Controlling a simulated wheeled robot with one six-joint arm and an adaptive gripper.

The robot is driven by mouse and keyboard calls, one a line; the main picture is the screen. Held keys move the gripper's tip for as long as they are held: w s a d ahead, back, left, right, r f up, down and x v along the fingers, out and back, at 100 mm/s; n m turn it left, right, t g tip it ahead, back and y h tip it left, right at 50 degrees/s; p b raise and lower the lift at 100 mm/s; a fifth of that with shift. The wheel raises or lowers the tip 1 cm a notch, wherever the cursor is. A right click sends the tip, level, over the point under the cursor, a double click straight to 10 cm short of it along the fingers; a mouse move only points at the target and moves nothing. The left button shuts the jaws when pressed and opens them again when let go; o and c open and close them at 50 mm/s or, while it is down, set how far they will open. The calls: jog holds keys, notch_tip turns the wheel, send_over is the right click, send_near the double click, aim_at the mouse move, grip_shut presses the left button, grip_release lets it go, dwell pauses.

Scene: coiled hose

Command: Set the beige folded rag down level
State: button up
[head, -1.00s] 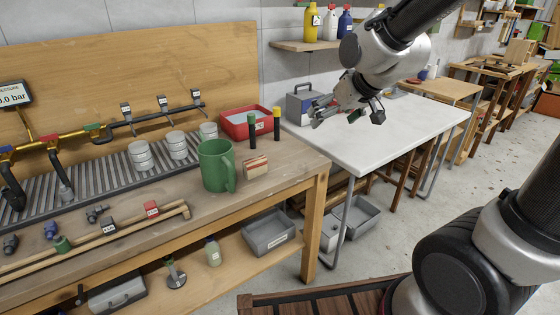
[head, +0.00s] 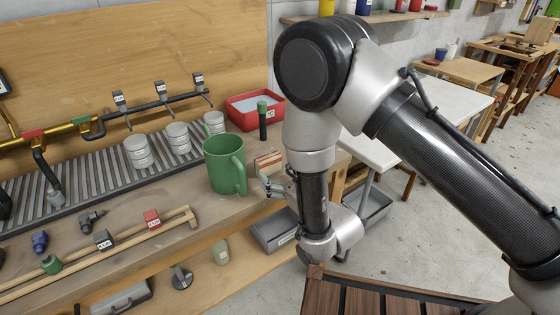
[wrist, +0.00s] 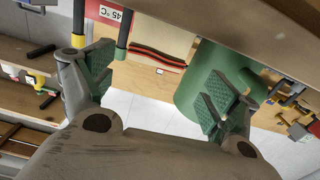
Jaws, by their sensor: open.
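The beige folded rag (head: 268,161), with reddish bands along its folds, is on the wooden bench just right of the green mug (head: 224,165). It looks raised rather than flat, but its exact tilt is hard to tell. My gripper (head: 270,187) is at the bench's front edge, just in front of the rag, and my arm covers the area right of it. In the wrist view the rag (wrist: 160,45) shows beyond and between my open, empty fingers (wrist: 158,77). The mug (wrist: 197,78) is close behind the right-hand finger there.
White stacked discs (head: 138,152) and a ribbed tray (head: 98,171) are to the left. Grey bins (head: 273,232) sit below the bench.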

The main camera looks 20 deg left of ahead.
aim_at(270, 161)
jog(key=x, duration=0.7)
jog(key=shift+w, duration=0.3)
jog(key=c, duration=0.9)
jog(key=shift+r, duration=0.15)
